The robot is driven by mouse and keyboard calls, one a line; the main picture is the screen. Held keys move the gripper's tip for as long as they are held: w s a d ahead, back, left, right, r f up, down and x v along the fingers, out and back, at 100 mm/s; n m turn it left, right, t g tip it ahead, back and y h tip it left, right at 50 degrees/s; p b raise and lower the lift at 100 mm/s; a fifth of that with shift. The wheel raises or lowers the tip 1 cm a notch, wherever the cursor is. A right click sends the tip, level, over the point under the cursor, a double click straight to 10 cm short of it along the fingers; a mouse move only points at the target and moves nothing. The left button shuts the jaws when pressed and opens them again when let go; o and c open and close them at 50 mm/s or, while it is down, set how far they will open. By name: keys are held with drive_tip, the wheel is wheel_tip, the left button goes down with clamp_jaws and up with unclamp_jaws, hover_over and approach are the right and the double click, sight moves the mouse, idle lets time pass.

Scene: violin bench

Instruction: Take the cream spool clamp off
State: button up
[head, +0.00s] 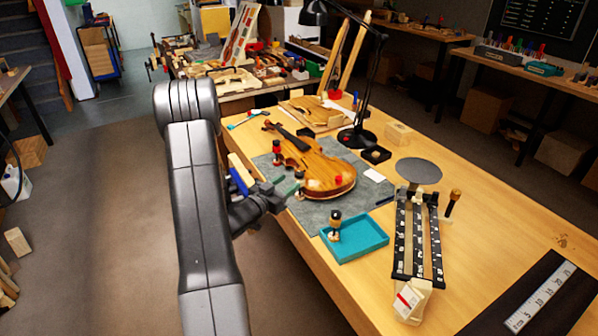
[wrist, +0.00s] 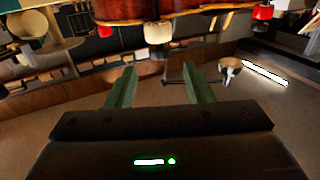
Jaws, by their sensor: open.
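The violin (head: 316,168) lies on a grey mat at the bench's near left edge. Spool clamps sit along its rim. In the wrist view, the violin body (wrist: 185,10) crosses the top, with a cream spool (wrist: 158,32) at its edge between two red spools. My gripper (head: 285,190) is beside the violin's near edge; its green fingers also show in the wrist view (wrist: 162,78). They are open and empty, apart from the cream spool, which lies beyond the gap between them. In the head view the cream spool is hard to make out near my fingers.
A black desk lamp (head: 357,136) stands behind the violin. A black slotted rack (head: 416,238) stands right of the tray.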

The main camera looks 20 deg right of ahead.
sight(297, 176)
drive_tip(key=p+x, duration=0.1)
drive_tip(key=x, duration=0.6)
drive_tip(key=c, duration=1)
